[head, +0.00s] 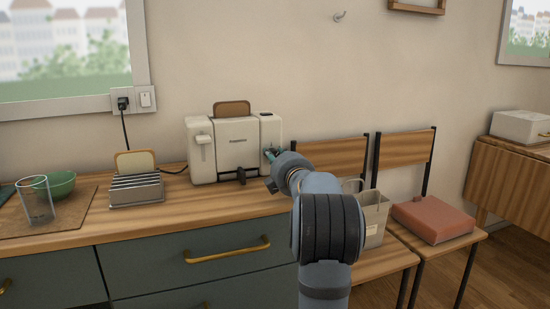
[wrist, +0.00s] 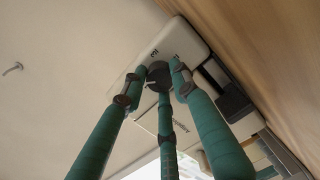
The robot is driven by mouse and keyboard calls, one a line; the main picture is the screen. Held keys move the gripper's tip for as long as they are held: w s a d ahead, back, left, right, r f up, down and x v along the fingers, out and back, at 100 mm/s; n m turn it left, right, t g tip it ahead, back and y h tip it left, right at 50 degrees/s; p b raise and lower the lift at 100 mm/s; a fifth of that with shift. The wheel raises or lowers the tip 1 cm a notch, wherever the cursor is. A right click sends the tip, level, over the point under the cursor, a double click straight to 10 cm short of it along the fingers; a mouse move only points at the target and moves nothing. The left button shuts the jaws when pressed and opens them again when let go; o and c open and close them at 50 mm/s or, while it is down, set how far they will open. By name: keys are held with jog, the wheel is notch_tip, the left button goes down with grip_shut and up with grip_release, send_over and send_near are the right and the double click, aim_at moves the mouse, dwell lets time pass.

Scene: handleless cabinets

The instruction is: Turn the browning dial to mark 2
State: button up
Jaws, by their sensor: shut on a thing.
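A cream toaster (head: 222,150) stands on the wooden counter against the wall, with a bread slice (head: 232,108) sticking out of its top. My gripper (head: 272,154) is at the toaster's right end panel. In the wrist view its green fingers (wrist: 155,82) close around a dark round browning dial (wrist: 158,72) on the cream panel (wrist: 178,40). I cannot tell which mark the dial points to. In the head view my gripper and arm hide the dial.
A metal toast rack (head: 136,190) with a bread slice stands left of the toaster. A glass (head: 37,200) and green bowl (head: 61,184) are farther left. A black cord runs to the wall socket (head: 123,103). Right of the counter are chairs with a bag (head: 374,220) and red box (head: 433,218).

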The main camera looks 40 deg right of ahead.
jog(key=shift+d, duration=0.1)
jog(key=o, duration=1.1)
jog(key=shift+o, duration=0.2)
jog(key=v, duration=1.2)
